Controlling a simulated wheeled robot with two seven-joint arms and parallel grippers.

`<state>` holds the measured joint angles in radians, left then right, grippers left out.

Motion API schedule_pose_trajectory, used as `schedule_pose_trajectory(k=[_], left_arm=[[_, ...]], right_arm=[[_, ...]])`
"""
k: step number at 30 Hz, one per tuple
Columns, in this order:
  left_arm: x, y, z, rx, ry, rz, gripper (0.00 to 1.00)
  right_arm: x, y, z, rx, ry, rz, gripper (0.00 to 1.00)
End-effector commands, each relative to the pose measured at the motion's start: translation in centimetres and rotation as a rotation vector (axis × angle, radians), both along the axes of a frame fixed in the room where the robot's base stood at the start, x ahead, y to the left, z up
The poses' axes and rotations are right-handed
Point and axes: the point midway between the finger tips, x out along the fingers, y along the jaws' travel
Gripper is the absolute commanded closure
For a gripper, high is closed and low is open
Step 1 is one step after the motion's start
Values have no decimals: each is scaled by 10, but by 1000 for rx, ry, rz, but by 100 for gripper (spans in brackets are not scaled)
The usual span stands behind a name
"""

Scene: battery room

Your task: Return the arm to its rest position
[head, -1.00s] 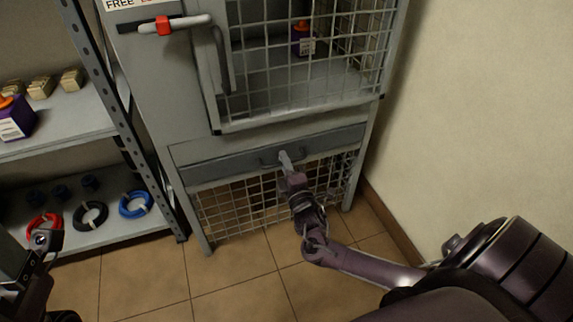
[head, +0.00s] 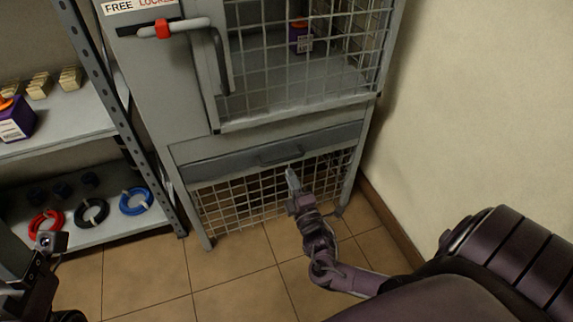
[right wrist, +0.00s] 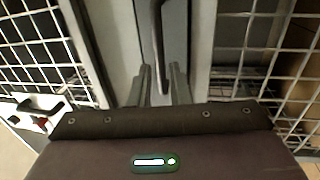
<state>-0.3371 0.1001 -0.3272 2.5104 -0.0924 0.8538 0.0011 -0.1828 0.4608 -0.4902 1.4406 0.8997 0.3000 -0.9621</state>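My right gripper (head: 293,180) is in front of the cabinet's lower mesh, just below the handle (head: 281,154) of the grey drawer (head: 225,165). The drawer looks closed. My right arm reaches in from the lower right. Part of my left arm shows at the lower left edge; I cannot make out its gripper's fingers (head: 48,243) clearly.
The grey cabinet (head: 180,120) has a mesh door with a purple battery (head: 299,36) inside. A shelf unit (head: 70,130) on the left holds another purple battery (head: 15,120) and red, black and blue cable coils (head: 136,201). A wall (head: 480,110) bounds the right. Tiled floor (head: 235,295) is clear.

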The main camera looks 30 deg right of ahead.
Motion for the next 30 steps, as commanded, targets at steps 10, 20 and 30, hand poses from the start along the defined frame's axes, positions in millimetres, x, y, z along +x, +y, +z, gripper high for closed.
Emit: schedule_pose_trajectory(k=[10, 20, 30], left_arm=[[-1, 0, 0, 1, 1, -1, 0], [1, -1, -1, 6, 7, -1, 0], [0, -1, 0, 3, 3, -1, 0]], right_arm=[[-7, 2, -2, 0, 0, 0, 83], [-6, 4, 0, 8, -4, 6, 83], [3, 130, 119, 536, -291, 416, 83]])
